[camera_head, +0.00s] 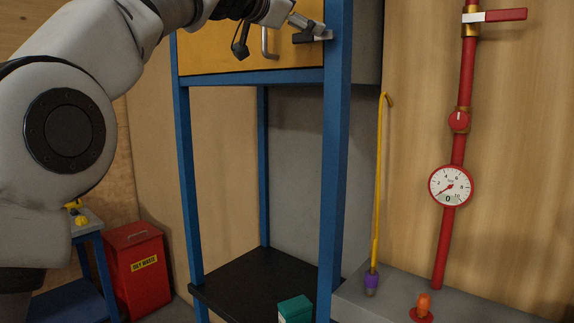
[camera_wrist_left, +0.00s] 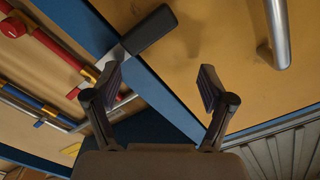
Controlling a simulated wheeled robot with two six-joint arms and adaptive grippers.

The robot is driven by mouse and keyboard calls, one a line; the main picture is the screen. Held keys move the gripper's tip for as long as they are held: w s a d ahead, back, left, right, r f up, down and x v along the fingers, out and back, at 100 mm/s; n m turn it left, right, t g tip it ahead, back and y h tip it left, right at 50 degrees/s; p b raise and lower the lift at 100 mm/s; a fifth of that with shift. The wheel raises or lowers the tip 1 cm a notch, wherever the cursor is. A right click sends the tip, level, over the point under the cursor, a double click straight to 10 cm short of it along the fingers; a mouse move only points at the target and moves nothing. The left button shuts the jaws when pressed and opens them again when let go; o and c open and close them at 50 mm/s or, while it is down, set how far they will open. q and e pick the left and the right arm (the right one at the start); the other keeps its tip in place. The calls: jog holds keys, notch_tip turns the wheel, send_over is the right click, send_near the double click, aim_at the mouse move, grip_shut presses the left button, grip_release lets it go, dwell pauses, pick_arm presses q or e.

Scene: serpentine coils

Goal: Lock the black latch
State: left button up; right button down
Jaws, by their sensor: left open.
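The black latch (camera_head: 306,38) is at the right edge of the yellow cabinet door (camera_head: 220,55), by the blue post, in the head view. In the left wrist view the latch's black grip (camera_wrist_left: 150,30) reaches over the door from a metal plate (camera_wrist_left: 115,56) on the blue frame. My left gripper (camera_head: 268,32) is in front of the door near the latch, partly cut off by the top edge. In the left wrist view its two fingers (camera_wrist_left: 160,85) are spread and empty, with the latch beyond the left finger. My right gripper is not in view.
A metal door handle (camera_head: 266,42) stands out from the door. A red pipe with a gauge (camera_head: 451,185) runs up the wall at right, beside a yellow rod (camera_head: 378,180). A red bin (camera_head: 134,265) stands at lower left. A black shelf (camera_head: 250,285) is below.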

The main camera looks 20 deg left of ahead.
pick_arm(q)
jog(key=b+v, duration=0.4)
jog(key=v, duration=0.3)
jog(key=w+a+f+n+g+y, duration=0.1)
jog(key=w+f+n, duration=0.1)
jog(key=w+f, duration=0.65)
jog(key=w+a+f+n+g+y, duration=0.1)
jog(key=w+f+n+g+y, duration=0.15)
jog(key=f, duration=1.15)
jog(key=w+a+f+n+g+y+b, duration=0.1)
jog(key=w+f+n+g, duration=0.1)
jog(key=f, duration=2.2)
jog(key=shift+w+a+f, duration=0.2)
jog(key=shift+w+f, duration=0.05)
jog(key=shift+w, duration=0.55)
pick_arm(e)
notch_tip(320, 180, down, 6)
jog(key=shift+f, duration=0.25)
pick_arm(q)
jog(key=shift+n+y, duration=0.25)
